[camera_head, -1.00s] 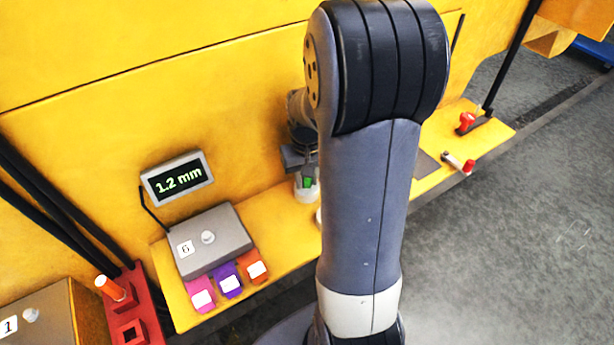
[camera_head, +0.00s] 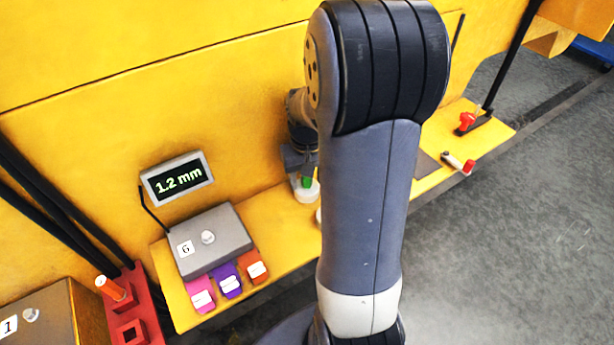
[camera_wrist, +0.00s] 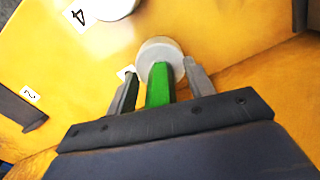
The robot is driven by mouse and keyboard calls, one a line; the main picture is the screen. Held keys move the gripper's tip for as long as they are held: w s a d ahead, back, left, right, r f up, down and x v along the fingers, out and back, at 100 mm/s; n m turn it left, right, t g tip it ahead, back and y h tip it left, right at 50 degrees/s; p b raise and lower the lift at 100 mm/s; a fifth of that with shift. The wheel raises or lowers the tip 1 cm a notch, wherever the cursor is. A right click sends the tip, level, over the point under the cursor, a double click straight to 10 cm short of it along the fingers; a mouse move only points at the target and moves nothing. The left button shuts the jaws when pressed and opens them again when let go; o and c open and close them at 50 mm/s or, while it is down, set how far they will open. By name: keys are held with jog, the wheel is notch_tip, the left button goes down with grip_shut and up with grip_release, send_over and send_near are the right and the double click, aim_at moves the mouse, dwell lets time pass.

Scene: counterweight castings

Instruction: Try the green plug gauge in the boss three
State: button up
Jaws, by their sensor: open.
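The green plug gauge (camera_wrist: 160,86) stands at a pale round boss (camera_wrist: 160,50) in the wrist view. I cannot tell how deep it sits; the label beside this boss is mostly hidden. My gripper (camera_wrist: 163,84) is open, with one finger on each side of the green gauge and a gap showing on both sides. In the head view the gauge (camera_head: 306,182) shows small and green above the pale boss (camera_head: 307,194), beside my arm, which hides much of the shelf.
A white boss labelled 4 (camera_wrist: 110,8) and a label 2 (camera_wrist: 31,95) are nearby. A grey box labelled 6 (camera_head: 214,240), a display reading 1.2 mm (camera_head: 178,178) and pink, purple and orange blocks are at left. Red-handled pieces (camera_head: 466,121) lie at right.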

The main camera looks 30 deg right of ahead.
notch_tip(320, 180, up, 11)
notch_tip(320, 180, up, 12)
jog(key=p, duration=1.1)
jog(key=shift+f, duration=0.15)
dwell(1.3)
jog(key=f+n+b, duration=0.1)
jog(key=f+b, duration=0.2)
jog(key=b, duration=0.1)
jog(key=f+n+b, duration=0.1)
jog(key=f+b, duration=0.3)
jog(key=f+n+b, duration=0.1)
jog(key=f+b, duration=0.3)
jog(key=shift+w+f+n, duration=0.15)
jog(key=shift+w+n, duration=0.15)
jog(key=shift+w, duration=0.1)
notch_tip(320, 180, down, 5)
jog(key=shift+f, duration=0.1)
jog(key=shift+s+f, duration=0.15)
jog(key=shift+f, duration=1.15)
jog(key=shift+s+f, duration=0.15)
jog(key=shift+f, duration=1.15)
jog(key=shift+c, duration=0.4)
